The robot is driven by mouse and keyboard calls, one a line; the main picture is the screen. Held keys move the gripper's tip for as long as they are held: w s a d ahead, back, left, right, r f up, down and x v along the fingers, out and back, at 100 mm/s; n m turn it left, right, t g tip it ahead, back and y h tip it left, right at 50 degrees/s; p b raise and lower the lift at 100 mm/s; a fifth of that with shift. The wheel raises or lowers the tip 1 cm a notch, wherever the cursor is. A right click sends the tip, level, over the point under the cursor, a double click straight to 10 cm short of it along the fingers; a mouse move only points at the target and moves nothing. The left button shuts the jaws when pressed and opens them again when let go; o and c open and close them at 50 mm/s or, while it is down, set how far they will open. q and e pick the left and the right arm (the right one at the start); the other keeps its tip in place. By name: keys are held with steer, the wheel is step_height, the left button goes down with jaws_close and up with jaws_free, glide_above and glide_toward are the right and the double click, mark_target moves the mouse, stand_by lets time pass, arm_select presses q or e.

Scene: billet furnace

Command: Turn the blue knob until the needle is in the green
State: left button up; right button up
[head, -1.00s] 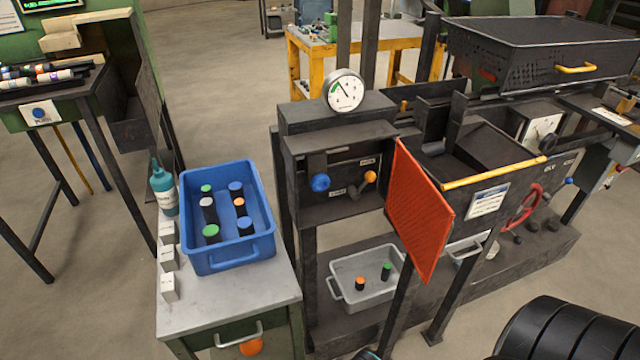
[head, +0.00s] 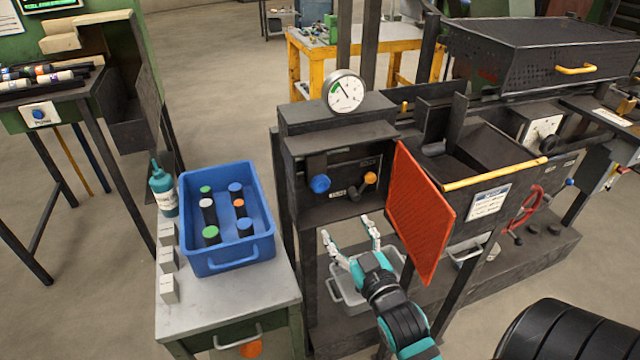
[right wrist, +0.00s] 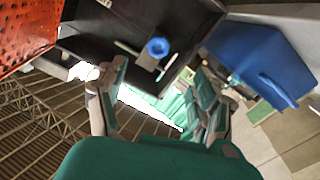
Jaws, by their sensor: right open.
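The blue knob (head: 320,183) is on the left of the dark furnace panel, below the round gauge (head: 345,91). The gauge has a white face with a green band at its upper left. Its dark needle points up and left, close to the green band; at this size I cannot tell exactly where it ends. My right gripper (head: 348,238) is open and empty, in front of and below the panel, apart from the knob. In the right wrist view, the blue knob (right wrist: 158,47) shows beyond the open fingers (right wrist: 165,100). My left gripper is not in view.
An orange knob (head: 370,178) sits right of the blue one. A red perforated door (head: 420,212) stands out close right of my arm. A blue bin (head: 262,211) with several cylinders is on the left table. A grey tray (head: 338,290) lies below my gripper.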

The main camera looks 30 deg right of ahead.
mark_target(321, 188)
steer(key=p+x, duration=0.1)
steer(key=x, duration=1.6)
steer(key=shift+w+r+p, duration=0.1)
steer(key=shift+w+p, duration=0.1)
steer(key=shift+p, duration=0.1)
steer(key=shift+a, duration=0.1)
steer(key=c, duration=1.2)
steer(key=shift+r+m+p, duration=0.15)
steer(key=shift+m+p, duration=0.65)
steer(key=shift+m, duration=0.6)
